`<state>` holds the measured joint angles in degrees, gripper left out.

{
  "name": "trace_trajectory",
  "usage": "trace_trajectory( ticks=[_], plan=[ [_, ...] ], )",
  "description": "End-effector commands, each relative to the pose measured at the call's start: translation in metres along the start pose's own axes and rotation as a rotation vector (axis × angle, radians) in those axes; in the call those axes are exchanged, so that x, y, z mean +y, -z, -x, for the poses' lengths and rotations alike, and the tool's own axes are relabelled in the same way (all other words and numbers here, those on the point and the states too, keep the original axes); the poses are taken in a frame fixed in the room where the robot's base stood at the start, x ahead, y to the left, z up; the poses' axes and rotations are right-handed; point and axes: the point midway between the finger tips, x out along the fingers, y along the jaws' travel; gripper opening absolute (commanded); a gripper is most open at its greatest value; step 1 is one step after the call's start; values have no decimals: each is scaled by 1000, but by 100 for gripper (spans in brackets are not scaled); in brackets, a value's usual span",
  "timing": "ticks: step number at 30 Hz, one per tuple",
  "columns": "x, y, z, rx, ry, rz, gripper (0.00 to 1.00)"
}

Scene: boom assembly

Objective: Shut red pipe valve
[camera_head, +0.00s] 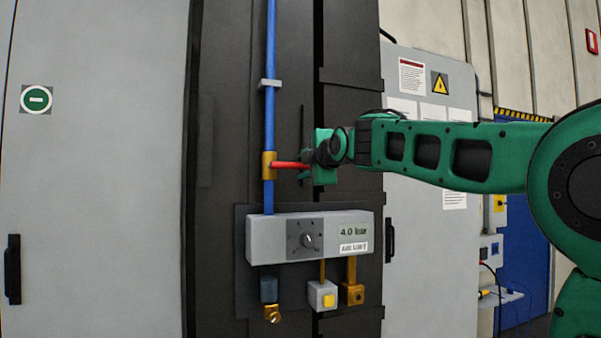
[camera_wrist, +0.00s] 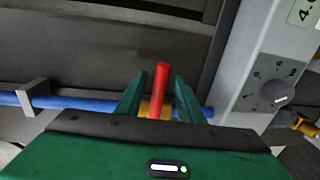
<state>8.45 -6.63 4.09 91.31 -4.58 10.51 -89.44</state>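The red valve handle (camera_head: 289,165) sticks out to the right from a brass valve body (camera_head: 269,166) on a vertical blue pipe (camera_head: 270,120), across the line of the pipe. My green gripper (camera_head: 308,167) is at the handle's right end. In the wrist view the red handle (camera_wrist: 160,90) stands between the two green fingers of my gripper (camera_wrist: 158,92), with a visible gap on each side. The gripper is open. The brass body (camera_wrist: 146,107) is partly hidden behind the handle and fingers. I cannot tell how deep the handle sits between the fingers.
A grey regulator box (camera_head: 310,238) with a dial and a "4.0 bar" label is mounted just below the valve. A grey clamp (camera_head: 269,84) holds the pipe above. A grey door (camera_head: 95,220) is at the left; the space in front of it is clear.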

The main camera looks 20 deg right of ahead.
Motion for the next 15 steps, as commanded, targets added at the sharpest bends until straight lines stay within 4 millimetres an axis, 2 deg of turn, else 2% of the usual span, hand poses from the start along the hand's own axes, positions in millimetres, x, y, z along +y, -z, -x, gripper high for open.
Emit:
trace_trajectory(
  ticks=[15],
  plan=[
    [0,0,82,0,0,1,34]
  ],
)
